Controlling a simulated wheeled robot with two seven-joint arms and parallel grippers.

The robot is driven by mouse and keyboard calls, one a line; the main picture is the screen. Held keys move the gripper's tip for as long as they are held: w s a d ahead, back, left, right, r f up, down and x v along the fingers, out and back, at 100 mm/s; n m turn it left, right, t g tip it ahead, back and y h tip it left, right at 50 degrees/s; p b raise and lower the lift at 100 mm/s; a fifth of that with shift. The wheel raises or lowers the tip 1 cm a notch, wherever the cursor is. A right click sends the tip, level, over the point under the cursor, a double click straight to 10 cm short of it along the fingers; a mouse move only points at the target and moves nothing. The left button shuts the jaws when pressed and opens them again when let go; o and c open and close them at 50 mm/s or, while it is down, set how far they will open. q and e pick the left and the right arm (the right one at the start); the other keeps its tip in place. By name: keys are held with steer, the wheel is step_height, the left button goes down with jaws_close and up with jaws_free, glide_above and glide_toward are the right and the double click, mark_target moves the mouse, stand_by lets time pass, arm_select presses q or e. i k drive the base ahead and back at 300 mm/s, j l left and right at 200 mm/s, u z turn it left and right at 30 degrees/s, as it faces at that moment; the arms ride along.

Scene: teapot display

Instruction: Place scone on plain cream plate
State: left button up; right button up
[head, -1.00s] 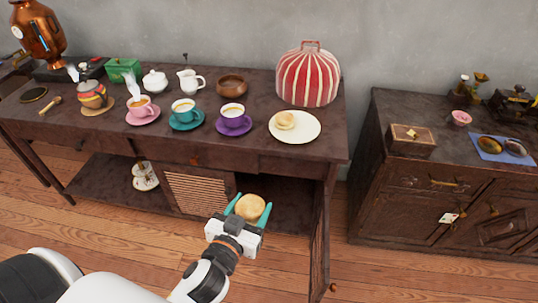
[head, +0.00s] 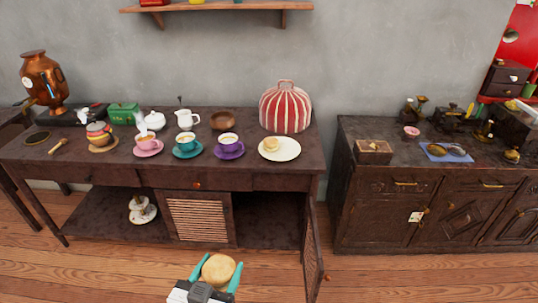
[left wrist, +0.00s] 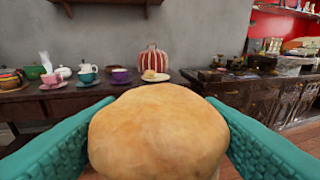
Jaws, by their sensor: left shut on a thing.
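My left gripper (head: 217,276) is at the bottom of the head view, its teal fingers shut on a round golden scone (head: 219,268). In the left wrist view the scone (left wrist: 158,135) fills the middle between the two fingers. The plain cream plate (head: 289,151) lies on the dark sideboard near its right end, in front of the striped cosy. Another scone (head: 271,144) sits on the left part of that plate. The held scone is in front of the sideboard, apart from the plate. My right gripper is not in view.
Pink, teal and purple cups (head: 228,142) on saucers stand left of the plate. The red striped cosy (head: 285,107) stands behind it. An open cabinet door (head: 312,255) juts out below the sideboard's right end. A second cabinet (head: 375,205) stands to the right.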

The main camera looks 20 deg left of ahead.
mark_target(288, 153)
steer(key=i+l+u, duration=0.1)
steer(key=u, duration=0.3)
steer(key=l+u, duration=0.1)
steer(key=u, duration=0.3)
steer(key=i+l+u, duration=0.1)
steer(key=u, duration=0.25)
steer(key=i+l, duration=0.15)
steer(key=l, duration=0.3)
steer(key=i+l, duration=0.1)
steer(key=l, duration=0.35)
steer(key=i+l, duration=0.15)
steer(key=l, duration=0.3)
steer(key=i+l, duration=0.15)
steer(key=l, duration=0.3)
steer(key=i+l, duration=0.1)
steer(key=l, duration=0.4)
steer(key=i+l, duration=0.15)
steer(key=l, duration=0.3)
steer(key=i+l, duration=0.15)
steer(key=l, duration=0.3)
steer(key=i+l, duration=0.1)
steer(key=l, duration=0.35)
